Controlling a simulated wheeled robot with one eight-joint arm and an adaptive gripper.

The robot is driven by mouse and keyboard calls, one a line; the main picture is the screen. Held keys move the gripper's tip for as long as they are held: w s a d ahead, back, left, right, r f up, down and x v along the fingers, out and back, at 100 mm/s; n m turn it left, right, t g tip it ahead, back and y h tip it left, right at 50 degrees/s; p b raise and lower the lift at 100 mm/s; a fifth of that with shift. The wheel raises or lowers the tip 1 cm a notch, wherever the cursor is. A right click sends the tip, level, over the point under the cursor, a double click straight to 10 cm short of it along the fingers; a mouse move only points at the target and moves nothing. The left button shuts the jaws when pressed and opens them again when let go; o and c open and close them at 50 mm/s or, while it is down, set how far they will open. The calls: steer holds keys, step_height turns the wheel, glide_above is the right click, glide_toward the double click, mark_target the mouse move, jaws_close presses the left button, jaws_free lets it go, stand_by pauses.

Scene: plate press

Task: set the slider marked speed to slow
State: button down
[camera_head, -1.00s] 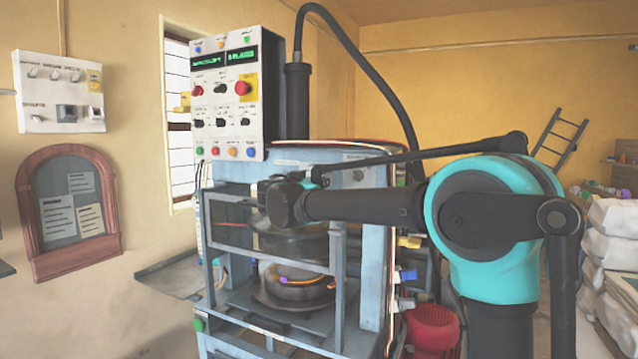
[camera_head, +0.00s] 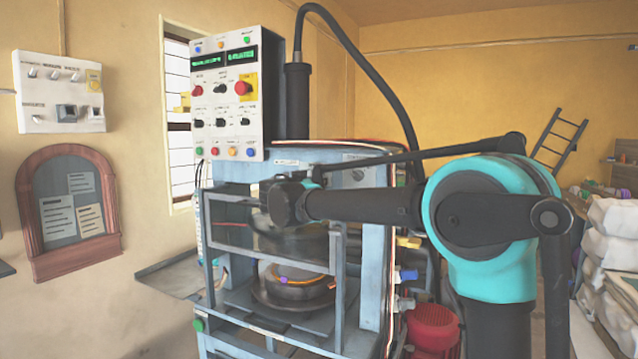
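No slider marked speed can be picked out; the labels are too small to read. The upright control panel (camera_head: 223,134) on the press carries red and black knobs, rows of small switches, coloured buttons and two green displays. A grey box (camera_head: 60,93) on the left wall has small levers and square buttons. The press (camera_head: 372,260) has a blue-grey frame. My dark wrist (camera_head: 287,202) is in front of the press's upper front, below the control panel, and hides part of it. My gripper's fingers cannot be made out there, nor whether they touch anything.
A barred guard frame (camera_head: 338,285) encloses round plates (camera_head: 292,284) in the press. A thick black hose (camera_head: 372,75) arches over it. A notice board (camera_head: 70,213) hangs at left.

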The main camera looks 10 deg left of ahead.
steer(key=shift+a, duration=0.15)
steer(key=w+a, duration=0.2)
steer(key=a, duration=0.4)
steer(key=shift+w+a, duration=0.2)
steer(key=shift+a, duration=0.05)
steer(key=shift+r, duration=0.1)
steer(key=c, duration=1.6)
jaws_free()
steer(key=shift+a, duration=0.1)
steer(key=shift+o, duration=0.2)
steer(key=v, duration=1.2)
